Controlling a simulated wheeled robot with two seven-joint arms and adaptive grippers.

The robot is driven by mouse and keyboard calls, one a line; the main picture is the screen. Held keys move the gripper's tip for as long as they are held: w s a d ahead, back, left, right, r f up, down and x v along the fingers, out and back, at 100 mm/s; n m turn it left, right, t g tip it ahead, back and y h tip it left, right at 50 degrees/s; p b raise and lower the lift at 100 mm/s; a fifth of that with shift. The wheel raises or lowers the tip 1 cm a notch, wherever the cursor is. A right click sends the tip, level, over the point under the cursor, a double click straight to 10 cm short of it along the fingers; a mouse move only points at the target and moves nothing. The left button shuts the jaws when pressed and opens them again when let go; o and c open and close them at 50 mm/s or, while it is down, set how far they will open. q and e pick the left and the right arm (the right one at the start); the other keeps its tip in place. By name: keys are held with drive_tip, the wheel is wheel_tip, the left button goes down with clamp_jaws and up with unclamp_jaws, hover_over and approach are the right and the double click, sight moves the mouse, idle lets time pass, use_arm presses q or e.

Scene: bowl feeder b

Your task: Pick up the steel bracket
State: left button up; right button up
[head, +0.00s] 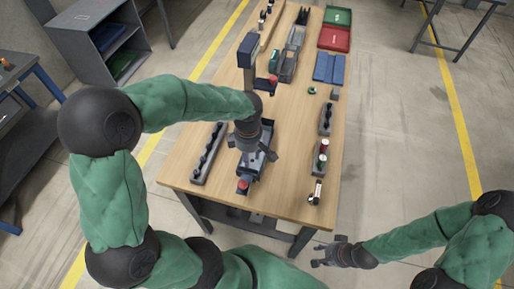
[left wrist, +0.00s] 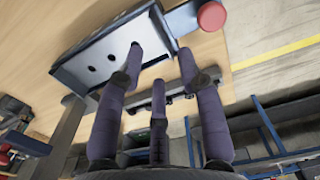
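A pale grey metal plate with dark round holes (left wrist: 98,58) lies on a dark base in the left wrist view. It may be the steel bracket, but I cannot tell for sure. In the head view the dark base (head: 246,174), with a red button at its front, is partly hidden under my left gripper (head: 251,151). My left gripper also shows in the left wrist view (left wrist: 160,65), its three fingers spread apart with nothing between them. The left finger overlaps the plate's edge; contact cannot be told. My right gripper (head: 325,253) is spread and empty, off the table's front right corner.
A dark rail (head: 208,153) lies left of the base on the wooden table (head: 291,190). Racks with small parts (head: 321,155) stand at the right edge. A post with a dark head (head: 248,58) rises behind.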

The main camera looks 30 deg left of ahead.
sight(249, 171)
use_arm(q)
wheel_tip(249, 171, down, 2)
drive_tip(key=shift+w+f, duration=0.1)
drive_tip(key=shift+w, duration=0.05)
drive_tip(key=f, duration=0.4)
drive_tip(key=shift+a+f+b, duration=0.3)
drive_tip(key=shift+f+b, duration=0.05)
drive_tip(key=shift+f, duration=0.05)
drive_tip(key=shift+r, duration=0.1)
clamp_jaws()
